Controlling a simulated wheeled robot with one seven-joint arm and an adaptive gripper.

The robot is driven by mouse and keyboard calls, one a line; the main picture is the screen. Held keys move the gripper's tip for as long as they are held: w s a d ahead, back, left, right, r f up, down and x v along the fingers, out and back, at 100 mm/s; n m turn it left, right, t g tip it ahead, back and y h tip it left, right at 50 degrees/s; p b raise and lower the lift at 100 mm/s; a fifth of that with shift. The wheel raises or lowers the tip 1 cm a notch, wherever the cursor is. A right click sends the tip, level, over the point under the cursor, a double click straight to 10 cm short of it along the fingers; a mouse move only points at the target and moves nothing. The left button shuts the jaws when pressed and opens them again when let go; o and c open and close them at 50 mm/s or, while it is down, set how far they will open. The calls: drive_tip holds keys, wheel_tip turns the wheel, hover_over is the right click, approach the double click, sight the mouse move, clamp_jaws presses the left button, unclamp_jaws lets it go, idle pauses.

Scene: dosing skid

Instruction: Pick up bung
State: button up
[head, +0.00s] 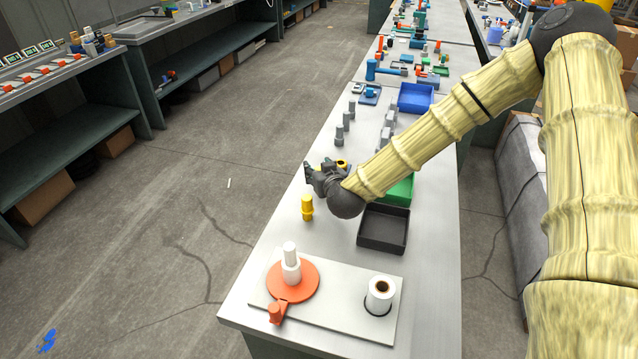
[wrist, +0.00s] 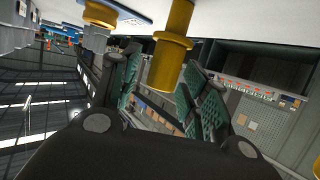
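A yellow stepped plug (head: 307,207), which looks like the bung, stands upright on the bench near its left edge. It also shows in the wrist view (wrist: 172,50), top centre, in line with the gap between the fingers. My gripper (head: 314,176) is over the bench just behind it in the head view. In the wrist view my gripper (wrist: 162,95) has its two green-padded fingers spread, with nothing held. A second yellow piece (head: 342,163) shows partly hidden behind my gripper. It appears in the wrist view as a yellow top on a grey body (wrist: 97,15).
A black tray (head: 384,229) and a green bin (head: 400,190) lie right of my gripper. In front is a grey plate (head: 340,313) with an orange disc (head: 305,290), a white stepped cylinder (head: 290,258) and a white cup (head: 380,296). Several grey fittings and a blue bin (head: 415,98) stand beyond.

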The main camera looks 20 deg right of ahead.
clamp_jaws()
drive_tip(key=shift+r, duration=0.1)
drive_tip(key=shift+r, duration=0.8)
drive_tip(key=shift+r+b, duration=0.35)
drive_tip(key=shift+r, duration=0.55)
drive_tip(key=s+a+r+p, duration=0.1)
drive_tip(key=s+p, duration=0.1)
drive_tip(key=s, duration=1.4)
drive_tip(key=shift+r, duration=0.2)
